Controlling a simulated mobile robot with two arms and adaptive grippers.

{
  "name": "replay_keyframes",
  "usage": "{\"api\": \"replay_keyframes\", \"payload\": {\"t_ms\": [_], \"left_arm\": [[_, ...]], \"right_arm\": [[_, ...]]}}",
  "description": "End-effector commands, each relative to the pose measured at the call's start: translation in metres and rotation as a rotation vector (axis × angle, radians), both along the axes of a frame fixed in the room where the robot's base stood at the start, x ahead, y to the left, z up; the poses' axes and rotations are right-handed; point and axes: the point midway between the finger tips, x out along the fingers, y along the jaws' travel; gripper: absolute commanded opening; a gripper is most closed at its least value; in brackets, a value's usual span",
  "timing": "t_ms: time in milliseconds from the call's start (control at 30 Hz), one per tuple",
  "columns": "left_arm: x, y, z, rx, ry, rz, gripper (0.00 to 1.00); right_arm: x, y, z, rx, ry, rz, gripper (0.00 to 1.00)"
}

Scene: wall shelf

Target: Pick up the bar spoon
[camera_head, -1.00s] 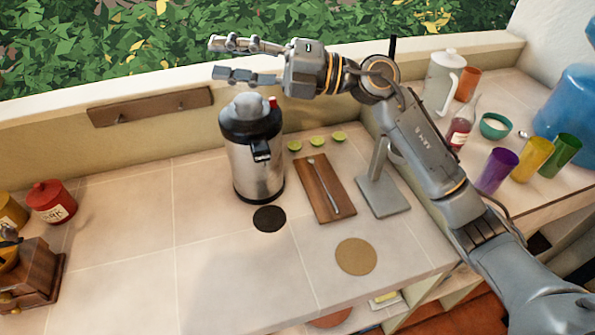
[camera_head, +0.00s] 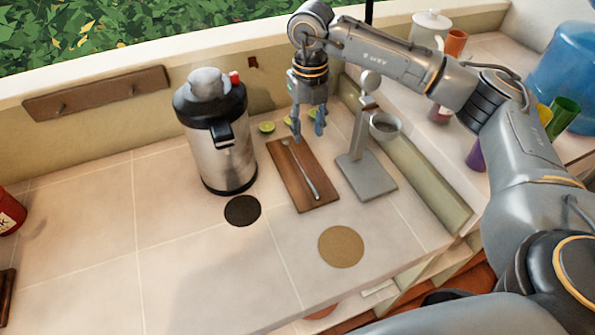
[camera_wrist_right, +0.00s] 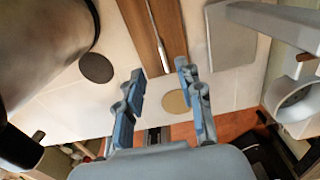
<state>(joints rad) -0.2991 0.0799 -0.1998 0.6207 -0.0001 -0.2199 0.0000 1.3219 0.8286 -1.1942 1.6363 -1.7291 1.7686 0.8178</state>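The bar spoon (camera_head: 304,175) is a thin silver utensil lying lengthwise on a brown wooden board (camera_head: 319,198). It also shows in the right wrist view (camera_wrist_right: 157,35), ahead of the fingers. My right gripper (camera_head: 308,135) hangs with fingers pointing down over the far end of the board, above the spoon's far end. Its two blue-padded fingers are apart with nothing between them, as the right wrist view (camera_wrist_right: 160,108) shows. My left gripper is not in view.
A steel airpot (camera_head: 222,150) stands left of the board, a grey metal stand (camera_head: 368,182) right of it. Lime pieces (camera_head: 267,127) lie behind. A black coaster (camera_head: 242,210) and a cork coaster (camera_head: 341,247) lie in front. The left counter is mostly clear.

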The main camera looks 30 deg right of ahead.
Motion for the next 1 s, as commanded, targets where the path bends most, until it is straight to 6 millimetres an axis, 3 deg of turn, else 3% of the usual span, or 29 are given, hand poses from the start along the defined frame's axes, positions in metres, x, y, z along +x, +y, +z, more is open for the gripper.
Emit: {"api": "replay_keyframes", "payload": {"t_ms": [400,667,833,1000], "left_arm": [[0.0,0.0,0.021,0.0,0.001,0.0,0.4],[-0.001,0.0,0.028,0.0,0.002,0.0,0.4],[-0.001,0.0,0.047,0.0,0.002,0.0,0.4],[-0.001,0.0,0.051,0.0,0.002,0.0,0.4]], "right_arm": [[-0.001,0.0,-0.068,-0.002,0.005,-0.001,0.37],[-0.002,0.0,-0.088,-0.002,0.003,0.0,0.37],[-0.006,0.004,-0.111,-0.003,0.007,0.001,0.37],[-0.006,0.003,-0.133,-0.002,0.004,-0.001,0.37]]}}
